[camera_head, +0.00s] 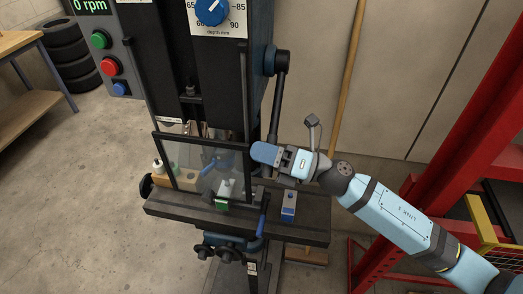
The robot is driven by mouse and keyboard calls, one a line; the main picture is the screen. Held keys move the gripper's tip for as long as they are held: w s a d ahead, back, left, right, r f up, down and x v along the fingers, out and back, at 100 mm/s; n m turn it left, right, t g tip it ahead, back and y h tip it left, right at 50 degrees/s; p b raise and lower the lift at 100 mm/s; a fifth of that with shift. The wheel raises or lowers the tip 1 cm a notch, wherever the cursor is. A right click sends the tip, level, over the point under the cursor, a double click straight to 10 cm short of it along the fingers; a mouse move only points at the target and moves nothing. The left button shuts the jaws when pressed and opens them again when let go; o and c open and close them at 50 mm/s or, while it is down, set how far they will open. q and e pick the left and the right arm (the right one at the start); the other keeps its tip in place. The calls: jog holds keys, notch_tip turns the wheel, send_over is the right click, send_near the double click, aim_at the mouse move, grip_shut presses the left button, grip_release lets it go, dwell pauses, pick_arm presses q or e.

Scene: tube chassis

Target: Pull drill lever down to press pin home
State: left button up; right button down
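The drill press lever (277,105) is a dark rod hanging almost straight down from a blue hub (276,60) on the right side of the press. My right gripper (266,154), with blue finger parts, is at the lever's lower end, and the gripper covers that end. I cannot tell whether its fingers are closed around the lever. Behind the clear guard (186,178), a small grey part (225,188) stands over a green block (221,206) on the press table (180,209). I cannot make out the pin itself. My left gripper is out of view.
A block with blue faces (288,206) stands on the table's right side, below my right gripper. A wooden block (187,177) and small bottle (158,167) are at the left. A red rack (440,130) stands close to my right arm.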

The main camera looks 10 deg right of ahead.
jog(key=shift+w+f+b, duration=0.1)
jog(key=shift+f+b, duration=0.05)
jog(key=shift+b, duration=0.15)
jog(key=c, duration=1)
grip_release()
jog(key=shift+o, duration=0.2)
jog(key=shift+d, duration=0.1)
jog(key=b+v, duration=0.4)
jog(key=v, duration=0.9)
jog(key=shift+d+b, duration=0.4)
